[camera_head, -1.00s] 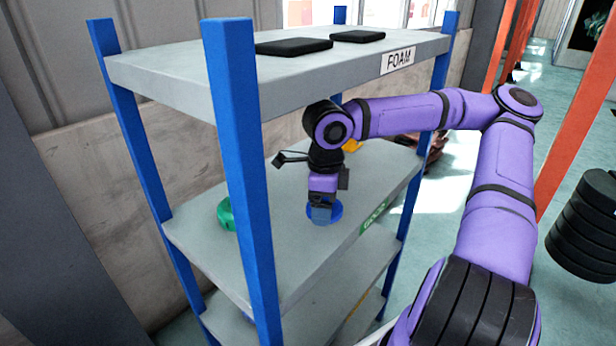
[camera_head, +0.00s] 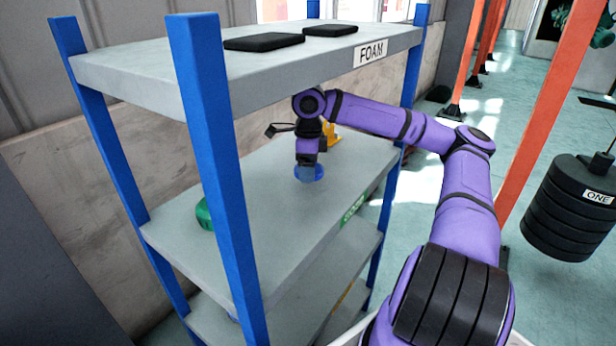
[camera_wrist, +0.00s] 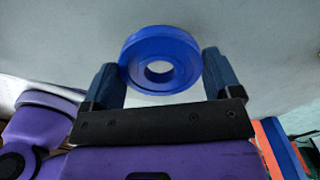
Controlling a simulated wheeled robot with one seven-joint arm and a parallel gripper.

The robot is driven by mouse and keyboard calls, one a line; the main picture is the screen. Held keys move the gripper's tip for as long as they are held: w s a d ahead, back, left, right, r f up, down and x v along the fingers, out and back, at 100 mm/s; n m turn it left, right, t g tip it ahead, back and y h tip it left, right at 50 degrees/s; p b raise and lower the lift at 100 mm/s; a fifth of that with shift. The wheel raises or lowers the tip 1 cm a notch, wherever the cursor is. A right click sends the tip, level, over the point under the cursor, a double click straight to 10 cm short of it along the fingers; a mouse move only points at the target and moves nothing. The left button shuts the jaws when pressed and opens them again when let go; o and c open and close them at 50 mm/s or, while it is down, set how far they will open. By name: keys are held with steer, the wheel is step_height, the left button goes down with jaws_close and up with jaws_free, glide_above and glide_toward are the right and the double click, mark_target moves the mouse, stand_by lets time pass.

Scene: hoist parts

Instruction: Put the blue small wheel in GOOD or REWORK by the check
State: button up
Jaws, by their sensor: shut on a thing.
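The blue small wheel (camera_head: 309,175) is between the jaws of my gripper (camera_head: 308,166), over the shelf board with the green GOOD label (camera_head: 352,208). The wrist view shows the wheel (camera_wrist: 160,42) as a flat blue ring with a round hole, its face toward the camera. The two fingers of my gripper (camera_wrist: 160,65) close on its left and right sides. Grey board lies behind the wheel; I cannot tell whether the wheel touches it. A lower board (camera_head: 300,318) has a yellow label (camera_head: 343,295), too small to read.
The upper board carries a FOAM label (camera_head: 370,50) and two black pads (camera_head: 263,42), close above my arm. Blue posts (camera_head: 215,170) stand at the shelf corners. A green part (camera_head: 203,214) and a yellow part (camera_head: 331,140) are on the GOOD board. Black weights (camera_head: 570,215) hang at right.

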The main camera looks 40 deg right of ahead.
mark_target(308, 185)
steer(key=shift+s+f, duration=0.1)
steer(key=shift+f, duration=1.55)
steer(key=shift+a+f, duration=0.1)
steer(key=o, duration=1.1)
step_height(308, 185, up, 8)
steer(key=shift+f, duration=0.15)
